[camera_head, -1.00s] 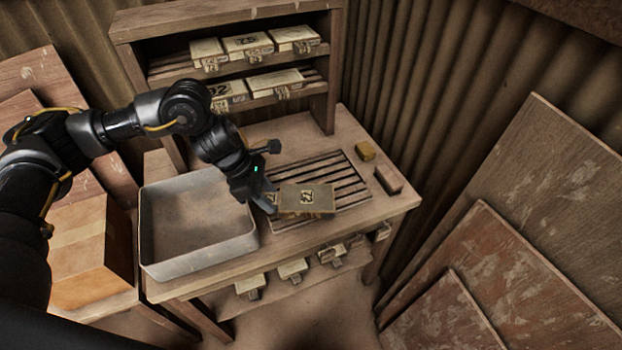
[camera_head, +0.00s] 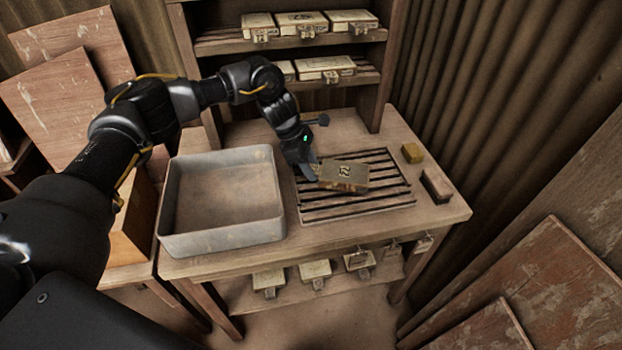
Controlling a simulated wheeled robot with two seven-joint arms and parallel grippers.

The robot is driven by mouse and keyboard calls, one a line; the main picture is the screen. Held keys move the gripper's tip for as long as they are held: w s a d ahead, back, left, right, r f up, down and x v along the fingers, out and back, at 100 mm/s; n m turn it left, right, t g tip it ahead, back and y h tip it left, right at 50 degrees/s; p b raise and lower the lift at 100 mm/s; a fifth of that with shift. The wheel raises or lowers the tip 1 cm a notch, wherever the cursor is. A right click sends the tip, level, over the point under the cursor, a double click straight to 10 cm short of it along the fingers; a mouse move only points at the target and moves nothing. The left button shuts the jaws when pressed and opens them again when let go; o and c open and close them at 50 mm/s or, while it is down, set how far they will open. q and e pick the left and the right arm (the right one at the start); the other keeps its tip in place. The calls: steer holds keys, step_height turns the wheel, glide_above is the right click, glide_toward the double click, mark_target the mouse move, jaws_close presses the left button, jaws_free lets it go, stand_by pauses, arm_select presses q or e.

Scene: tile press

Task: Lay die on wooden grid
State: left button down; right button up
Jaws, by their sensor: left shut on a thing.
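The die (camera_head: 345,177) is a tan-brown rectangular block with a dark mark on its top. My left gripper (camera_head: 314,174) is shut on its left end. The die is over the wooden grid (camera_head: 388,192), a rack of dark-gapped slats on the workbench. The die looks slightly tilted, and I cannot tell whether it touches the slats. It hides part of the grid's middle. My right gripper is not in view.
A grey metal tray (camera_head: 222,240) stands left of the grid. A shelf (camera_head: 385,62) holding several dies stands behind. More dies sit on a shelf below the bench.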

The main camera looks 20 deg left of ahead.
arm_select(q)
steer(key=shift+w+f+b, duration=0.2)
steer(key=shift+f+b, duration=0.2)
steer(key=shift+b, duration=0.1)
step_height(320, 180, down, 2)
steer(key=shift+f+b, duration=0.2)
steer(key=shift+b, duration=0.15)
steer(key=shift+f, duration=0.25)
steer(key=c, duration=2.2)
jaws_free()
steer(key=shift+w, duration=0.1)
steer(key=c, duration=2.2)
jaws_free()
steer(key=shift+r, duration=0.1)
